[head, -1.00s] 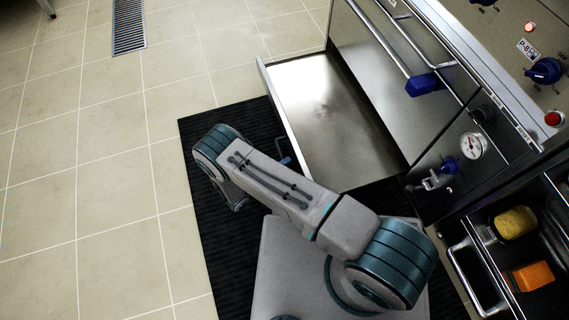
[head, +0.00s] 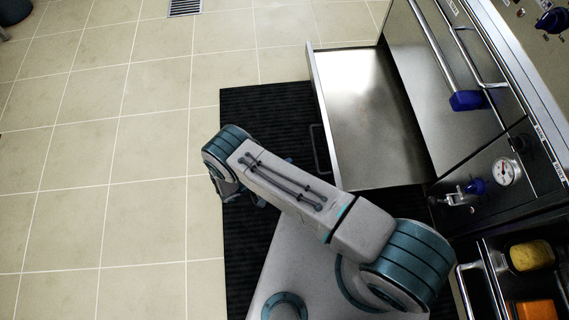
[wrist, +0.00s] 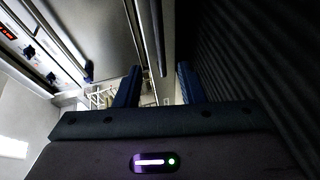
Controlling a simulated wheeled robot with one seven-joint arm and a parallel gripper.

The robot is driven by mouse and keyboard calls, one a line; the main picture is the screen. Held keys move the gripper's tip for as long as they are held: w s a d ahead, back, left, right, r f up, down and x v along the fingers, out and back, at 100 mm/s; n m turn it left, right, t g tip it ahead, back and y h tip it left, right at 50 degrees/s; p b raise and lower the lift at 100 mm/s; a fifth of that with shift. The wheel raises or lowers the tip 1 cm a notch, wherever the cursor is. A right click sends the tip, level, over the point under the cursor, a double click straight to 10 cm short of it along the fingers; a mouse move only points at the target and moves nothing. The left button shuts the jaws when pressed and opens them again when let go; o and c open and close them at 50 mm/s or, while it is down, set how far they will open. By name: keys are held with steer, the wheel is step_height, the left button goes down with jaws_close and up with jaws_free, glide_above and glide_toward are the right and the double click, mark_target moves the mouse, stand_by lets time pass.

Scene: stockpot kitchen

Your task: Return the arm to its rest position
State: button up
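My arm (head: 290,190) is folded over my base in the head view, above a black ribbed mat. Its far end bends down at the left, and my fingertips are hidden there. In the wrist view my gripper (wrist: 158,84) shows two dark blue fingers standing apart. I see nothing held between them.
An open, empty-looking steel drawer (head: 370,115) juts out close beside my arm. Its cooker front carries a blue-ended handle (head: 467,100), a gauge (head: 507,171) and a tap (head: 455,197). A yellow sponge (head: 532,255) and an orange block (head: 537,309) lie lower right. The tiled floor (head: 110,150) at left is clear.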

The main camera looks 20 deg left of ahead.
steer(key=shift+r, duration=0.1)
steer(key=w+d+r+m+g+p, duration=0.1)
steer(key=w+r+g+p, duration=0.15)
steer(key=r, duration=0.55)
steer(key=w+d+r+m+g+h+p, duration=0.1)
steer(key=w+r+g+p, duration=0.2)
steer(key=r, duration=0.6)
steer(key=w+d+r+m+g+p, duration=0.15)
steer(key=r+p, duration=0.25)
steer(key=r, duration=0.4)
steer(key=w+d+r+m+g+y+p, duration=0.15)
steer(key=d+r+p, duration=0.25)
steer(key=r, duration=0.8)
steer(key=w+d+r+m+g+y+p, duration=0.1)
steer(key=w+d+r+g+y+p, duration=0.3)
steer(key=r, duration=0.9)
steer(key=s+d+r+m+t+y+p, duration=0.1)
steer(key=s+d+r+p, duration=0.4)
steer(key=r, duration=0.7)
steer(key=s+d+r+m+t+y+p, duration=0.1)
steer(key=s+d+r+y+p, duration=0.2)
steer(key=r, duration=1)
steer(key=s+d+r+t+y+p, duration=0.1)
steer(key=s+d+r+y+p, duration=0.1)
steer(key=s+d+r+p, duration=0.7)
step_height(320, 180, up, 4)
steer(key=p, duration=0.3)
steer(key=shift+s+d+m+t, duration=0.25)
steer(key=shift+d+m+t, duration=0.1)
steer(key=shift+d+m, duration=0.05)
